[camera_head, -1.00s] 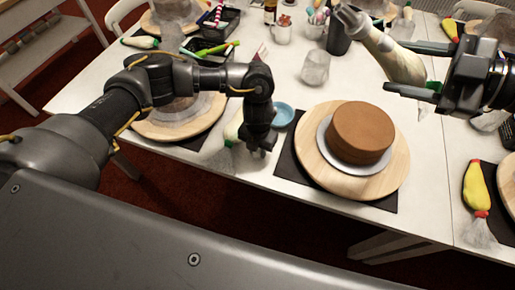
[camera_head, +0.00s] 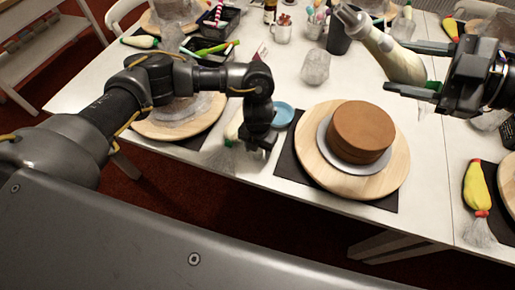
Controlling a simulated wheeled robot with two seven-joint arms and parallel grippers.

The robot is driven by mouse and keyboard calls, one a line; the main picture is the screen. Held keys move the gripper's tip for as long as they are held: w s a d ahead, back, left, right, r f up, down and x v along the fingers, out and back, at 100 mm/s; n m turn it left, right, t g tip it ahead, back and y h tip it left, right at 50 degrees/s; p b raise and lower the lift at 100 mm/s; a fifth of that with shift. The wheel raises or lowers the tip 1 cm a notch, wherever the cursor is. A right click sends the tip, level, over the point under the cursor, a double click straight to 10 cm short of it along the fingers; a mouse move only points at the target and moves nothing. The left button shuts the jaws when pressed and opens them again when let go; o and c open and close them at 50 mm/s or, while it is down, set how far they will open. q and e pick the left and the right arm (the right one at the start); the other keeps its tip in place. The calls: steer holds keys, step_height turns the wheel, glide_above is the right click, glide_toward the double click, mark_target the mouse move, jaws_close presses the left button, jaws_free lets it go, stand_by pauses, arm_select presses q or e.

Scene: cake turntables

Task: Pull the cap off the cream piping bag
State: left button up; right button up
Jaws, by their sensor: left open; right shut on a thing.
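My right gripper (camera_head: 408,70) is shut on a cream piping bag (camera_head: 397,62), held above the table at the upper right. The bag is tilted, with its grey tip (camera_head: 350,19) pointing up and to the left. I cannot tell the cap apart from the nozzle at that tip. My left gripper (camera_head: 256,152) is open and low at the table's front edge, pointing down, well apart from the held bag. Another pale bag (camera_head: 232,130) with a green part lies next to the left gripper, partly hidden by it.
A brown cake (camera_head: 360,132) stands on a wooden turntable (camera_head: 310,160) in the middle. A blue bowl (camera_head: 283,113) is left of it. A clear crumpled item (camera_head: 315,67) and a dark cup (camera_head: 340,38) stand behind. A yellow piping bag (camera_head: 474,188) lies at the right.

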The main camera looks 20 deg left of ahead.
arm_select(q)
steer(key=shift+r+p, duration=2.5)
steer(key=shift+r, duration=0.45)
arm_select(e)
steer(key=shift+r, duration=2.7)
steer(key=shift+o, duration=0.3)
